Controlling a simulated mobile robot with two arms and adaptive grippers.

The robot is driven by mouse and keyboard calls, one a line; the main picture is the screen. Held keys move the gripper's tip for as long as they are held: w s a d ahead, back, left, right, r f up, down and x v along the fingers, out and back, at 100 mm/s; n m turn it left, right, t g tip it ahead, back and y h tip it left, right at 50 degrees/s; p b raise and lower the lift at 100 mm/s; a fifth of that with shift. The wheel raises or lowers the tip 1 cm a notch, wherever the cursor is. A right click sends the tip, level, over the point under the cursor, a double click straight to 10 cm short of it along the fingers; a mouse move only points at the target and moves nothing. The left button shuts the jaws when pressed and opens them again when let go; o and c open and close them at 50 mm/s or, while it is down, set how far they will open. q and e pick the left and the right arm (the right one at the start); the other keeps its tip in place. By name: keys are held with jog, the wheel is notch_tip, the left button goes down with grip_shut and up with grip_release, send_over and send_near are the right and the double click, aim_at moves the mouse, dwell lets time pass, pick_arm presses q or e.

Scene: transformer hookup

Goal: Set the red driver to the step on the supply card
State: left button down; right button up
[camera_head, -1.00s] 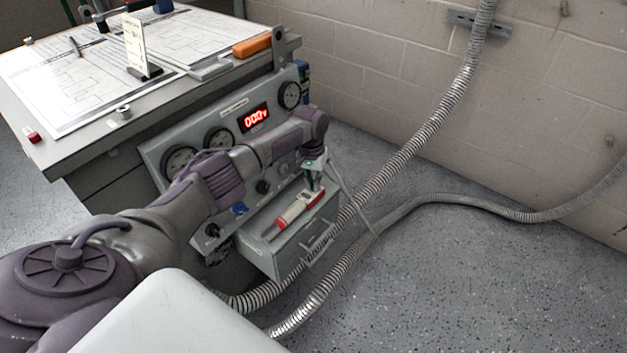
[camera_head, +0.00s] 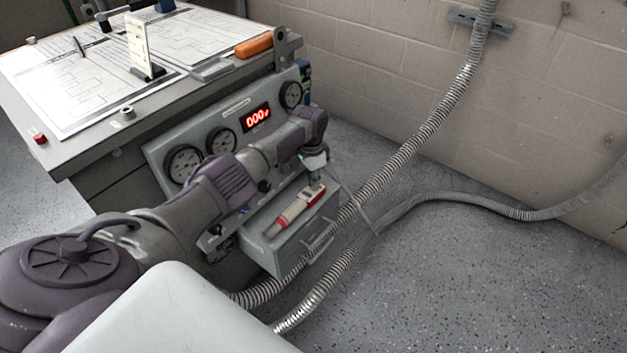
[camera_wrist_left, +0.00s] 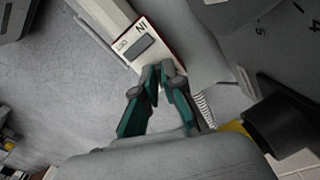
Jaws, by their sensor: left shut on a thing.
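The red driver (camera_head: 295,212), red and white, lies on top of a grey drawer box under the gauge panel. Its white body also shows in the left wrist view (camera_wrist_left: 139,42), with a dark window, the letters "IN" and a red edge. My left gripper (camera_head: 316,183) reaches down to the driver's far end; in the wrist view its green fingers (camera_wrist_left: 162,72) are closed at the driver's edge. The fingertips hide the exact contact. The supply card (camera_head: 138,42) stands upright on the desk; its writing is too small to read. My right gripper is not in view.
A grey panel with gauges (camera_head: 184,163) and a red lit display (camera_head: 256,117) fronts the desk. The grey drawer box (camera_head: 285,248) sits below, partly behind ribbed hoses (camera_head: 405,155). Papers and an orange-handled tool (camera_head: 254,45) lie on the desk. Floor at right is open.

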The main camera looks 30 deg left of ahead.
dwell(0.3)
pick_arm(q)
jog(key=c, duration=1.3)
grip_release()
jog(key=r, duration=1.2)
jog(key=shift+a, duration=0.3)
